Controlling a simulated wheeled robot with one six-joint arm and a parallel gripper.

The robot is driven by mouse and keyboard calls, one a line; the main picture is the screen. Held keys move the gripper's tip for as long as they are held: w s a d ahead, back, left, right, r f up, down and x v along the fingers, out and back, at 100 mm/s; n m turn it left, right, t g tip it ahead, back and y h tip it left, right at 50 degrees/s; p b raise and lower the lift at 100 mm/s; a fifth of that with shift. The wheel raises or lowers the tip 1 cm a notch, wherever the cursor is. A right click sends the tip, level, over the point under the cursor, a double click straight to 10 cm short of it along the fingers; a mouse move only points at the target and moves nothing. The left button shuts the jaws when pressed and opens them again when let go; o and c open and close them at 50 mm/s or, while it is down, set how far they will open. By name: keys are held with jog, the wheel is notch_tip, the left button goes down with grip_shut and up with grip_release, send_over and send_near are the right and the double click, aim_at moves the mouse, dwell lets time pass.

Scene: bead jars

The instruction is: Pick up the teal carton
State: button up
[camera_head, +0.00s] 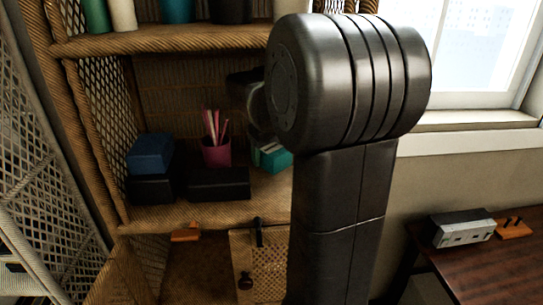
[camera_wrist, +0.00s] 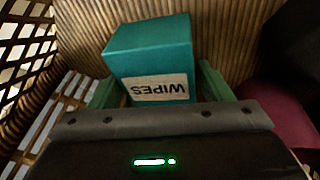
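The teal carton (camera_wrist: 150,50) has a pale label reading "WIPES", upside down in the wrist view. In the head view the teal carton (camera_head: 276,160) stands on the middle shelf, partly hidden by my arm. My gripper (camera_wrist: 158,88) has its two green fingers spread wide, one on each side of the carton's near end. I cannot tell whether either finger touches it. In the head view my gripper is mostly hidden behind my arm.
A magenta cup (camera_head: 216,152) with sticks stands left of the carton, close to my gripper. The woven upper shelf (camera_head: 170,40) is overhead. A lattice side wall (camera_wrist: 28,35) shows in the wrist view.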

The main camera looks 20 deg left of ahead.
jog(key=c, duration=0.5)
